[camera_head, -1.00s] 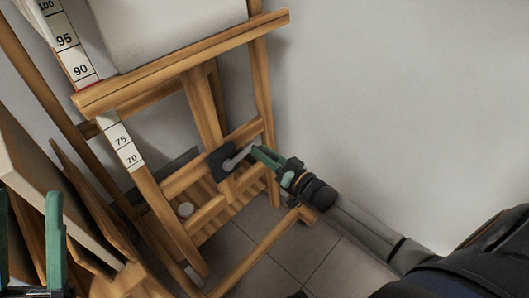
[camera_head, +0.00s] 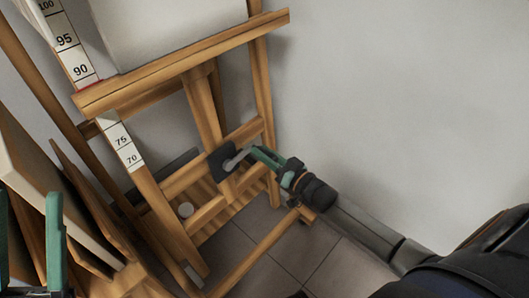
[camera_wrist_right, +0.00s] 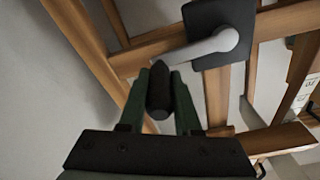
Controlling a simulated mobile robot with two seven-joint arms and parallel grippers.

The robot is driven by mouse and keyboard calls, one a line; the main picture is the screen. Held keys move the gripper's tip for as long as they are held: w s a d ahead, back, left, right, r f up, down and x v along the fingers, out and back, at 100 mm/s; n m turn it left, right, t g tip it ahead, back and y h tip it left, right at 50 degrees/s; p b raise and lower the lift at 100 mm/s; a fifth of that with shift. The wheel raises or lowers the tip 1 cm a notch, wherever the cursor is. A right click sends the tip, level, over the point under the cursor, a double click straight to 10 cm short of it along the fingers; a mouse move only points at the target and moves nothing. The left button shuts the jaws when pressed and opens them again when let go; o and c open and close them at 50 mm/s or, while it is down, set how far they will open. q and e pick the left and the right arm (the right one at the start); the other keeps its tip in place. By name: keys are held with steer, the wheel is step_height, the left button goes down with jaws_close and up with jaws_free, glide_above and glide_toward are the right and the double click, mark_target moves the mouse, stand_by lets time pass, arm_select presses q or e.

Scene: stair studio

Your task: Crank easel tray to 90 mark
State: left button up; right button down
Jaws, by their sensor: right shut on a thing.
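The easel tray (camera_head: 185,62) is a wooden ledge holding a pale canvas (camera_head: 165,25). The scale (camera_head: 72,52) shows 90, 95 and 100 above the tray and 75 and 70 below it. A red line (camera_head: 90,86) shows at the tray's left end, just under the 90 label. The grey crank arm (camera_head: 237,160) comes off a black plate (camera_head: 216,162) and points up and right. My right gripper (camera_head: 254,153) is shut on the crank's dark knob (camera_wrist_right: 158,88), which shows between the fingers in the wrist view. My left gripper (camera_head: 29,200) is open and empty at lower left.
Several boards and panels (camera_head: 75,205) lean at the left, near my left gripper. The easel's wooden legs and crossbars surround the crank. The wall and tiled floor (camera_head: 290,245) at right are mostly clear.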

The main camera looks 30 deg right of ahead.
steer(key=shift+f, duration=0.1)
stand_by(0.4)
steer(key=shift+s+f+m+h+p, duration=0.1)
steer(key=shift+f+m+h+p, duration=0.25)
steer(key=shift+f+m, duration=0.6)
steer(key=s+a+f+m+g, duration=0.1)
steer(key=a+f+m, duration=0.3)
steer(key=m, duration=0.5)
steer(key=s+a+f+m+h, duration=0.1)
steer(key=s+a+f+m, duration=0.2)
steer(key=m, duration=0.5)
steer(key=shift+a+f+m+g, duration=0.35)
steer(key=shift+a+f+g, duration=0.1)
steer(key=shift+a, duration=0.1)
steer(key=shift+s, duration=0.15)
steer(key=c, duration=0.9)
jaws_free()
steer(key=shift+o, duration=1.4)
steer(key=shift+r+h+p, duration=0.1)
steer(key=shift+h+p, duration=0.15)
steer(key=shift+p, duration=0.05)
steer(key=shift+d, duration=0.1)
